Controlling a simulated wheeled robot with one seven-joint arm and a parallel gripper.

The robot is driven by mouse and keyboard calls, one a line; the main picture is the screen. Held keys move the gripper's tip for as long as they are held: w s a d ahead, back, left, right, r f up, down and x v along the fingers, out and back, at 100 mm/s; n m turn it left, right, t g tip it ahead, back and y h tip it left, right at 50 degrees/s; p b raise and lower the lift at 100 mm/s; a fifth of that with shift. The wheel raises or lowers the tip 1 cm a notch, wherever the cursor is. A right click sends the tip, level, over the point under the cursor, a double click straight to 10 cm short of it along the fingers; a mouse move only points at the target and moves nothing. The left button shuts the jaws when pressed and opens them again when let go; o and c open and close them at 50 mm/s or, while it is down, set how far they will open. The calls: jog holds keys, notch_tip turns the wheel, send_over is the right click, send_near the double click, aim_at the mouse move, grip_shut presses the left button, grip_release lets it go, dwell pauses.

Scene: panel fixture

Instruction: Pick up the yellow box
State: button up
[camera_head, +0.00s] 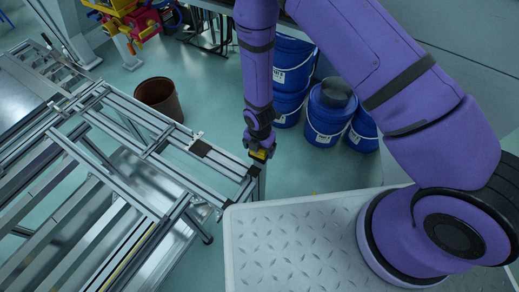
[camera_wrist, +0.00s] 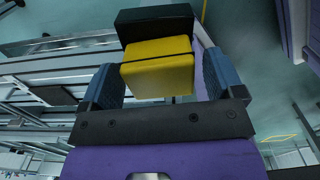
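The yellow box (camera_wrist: 158,72) lies between the two blue fingers of my gripper (camera_wrist: 164,82) in the wrist view, tilted slightly against them. Its left side is close to or against the left finger. A narrow strip of background shows between the box and the right finger, so my gripper looks open around it. In the head view my gripper (camera_head: 261,148) points down by the near right end of the metal frame, with the yellow box (camera_head: 258,155) at its tip. A black block (camera_wrist: 155,22) shows just beyond the box; whether they are joined is unclear.
The metal frame (camera_head: 150,125) with open rails fills the left. A brown bin (camera_head: 158,97) stands on the floor behind it. Blue buckets (camera_head: 328,115) stand behind and right of my gripper. A light treaded platform (camera_head: 290,245) is in front.

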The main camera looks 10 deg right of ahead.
jog(key=c, duration=0.8)
jog(key=shift+r, duration=0.15)
